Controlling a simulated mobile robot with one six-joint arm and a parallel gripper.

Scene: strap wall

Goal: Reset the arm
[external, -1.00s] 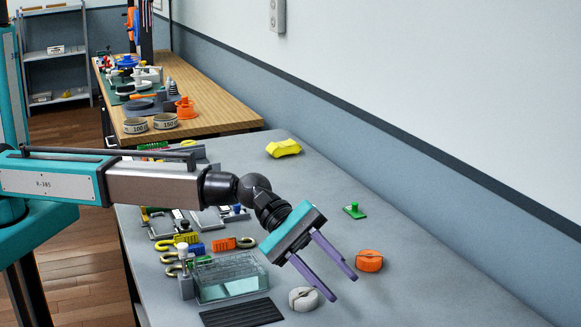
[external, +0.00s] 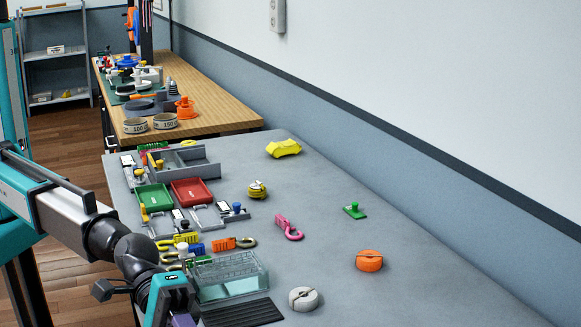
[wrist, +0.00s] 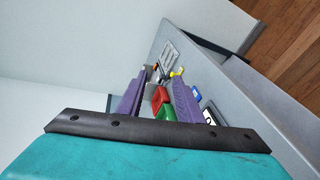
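My gripper (wrist: 160,76) shows in the wrist view with its two purple fingers apart and nothing held between them. In the external view my arm is folded back toward my base at the lower left. There the gripper's teal body and a bit of purple finger show at the bottom edge, and the fingertips are cut off. The gripper is low at the table's near left side, left of a clear bin (external: 232,290).
The grey table (external: 400,290) holds a green tray (external: 154,197), a red tray (external: 192,191), a pink hook (external: 288,228), an orange roll (external: 369,261), a white roll (external: 303,299) and a yellow block (external: 283,148). A wall runs along the right. The table's right part is mostly clear.

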